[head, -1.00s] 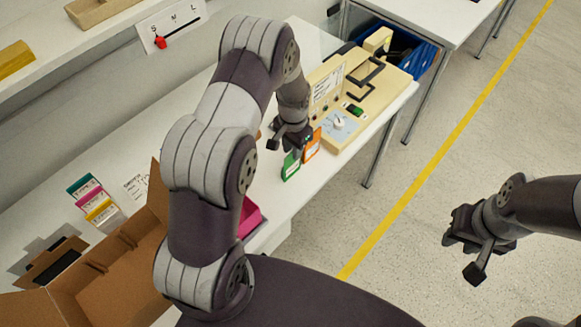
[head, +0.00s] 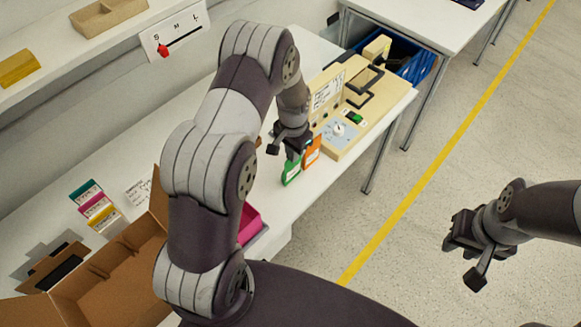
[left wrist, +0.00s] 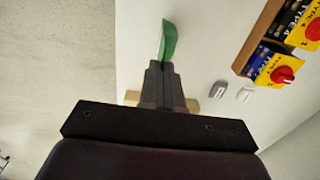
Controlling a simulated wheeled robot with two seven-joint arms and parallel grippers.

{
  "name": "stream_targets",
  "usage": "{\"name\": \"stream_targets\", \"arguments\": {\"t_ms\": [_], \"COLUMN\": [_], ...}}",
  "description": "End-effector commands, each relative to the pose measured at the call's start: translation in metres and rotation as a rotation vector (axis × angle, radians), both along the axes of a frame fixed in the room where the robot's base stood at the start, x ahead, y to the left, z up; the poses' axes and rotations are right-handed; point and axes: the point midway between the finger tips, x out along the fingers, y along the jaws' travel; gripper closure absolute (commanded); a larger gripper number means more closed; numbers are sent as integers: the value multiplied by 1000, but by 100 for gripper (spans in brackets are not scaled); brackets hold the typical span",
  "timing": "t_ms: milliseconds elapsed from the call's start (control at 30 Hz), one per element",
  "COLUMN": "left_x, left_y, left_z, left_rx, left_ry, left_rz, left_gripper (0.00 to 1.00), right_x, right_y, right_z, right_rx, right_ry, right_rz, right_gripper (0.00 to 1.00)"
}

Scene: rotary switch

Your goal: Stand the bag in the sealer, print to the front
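A green bag (head: 291,175) with a white label is at the tip of my left gripper (head: 296,152), over the front part of the bench. In the left wrist view the fingers (left wrist: 160,70) are close together and the green bag (left wrist: 168,40) sticks out from their tips. An orange bag (head: 312,150) with a white label is just right of the green one, beside the sealer. The sealer is a cream machine (head: 350,140) with a white dial, a green switch and dark handles. My right gripper (head: 468,250) is open and empty above the floor.
An open cardboard box (head: 120,270) and a pink tray (head: 249,222) are at the left. Teal, pink and yellow cards (head: 95,205) stand behind the box. A red slider (head: 163,50) marked S M L is on the shelf edge. A blue crate (head: 415,68) is behind the sealer.

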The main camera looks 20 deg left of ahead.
Motion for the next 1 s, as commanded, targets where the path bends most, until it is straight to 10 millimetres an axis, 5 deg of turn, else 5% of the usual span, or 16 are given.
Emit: {"name": "stream_targets", "arguments": {"t_ms": [567,833,1000], "left_x": [0,0,-12], "left_y": [0,-1,-23], "left_z": [57,54,20], "left_rx": [0,0,1], "left_ry": [0,0,-2], "left_rz": [0,5,189], "left_gripper": [100,100,100], "right_x": [0,0,0], "right_y": [0,0,0], "right_z": [45,41,0], "right_rx": [0,0,0], "right_ry": [0,0,0], "right_rz": [0,0,0], "right_gripper": [67,67,67]}}
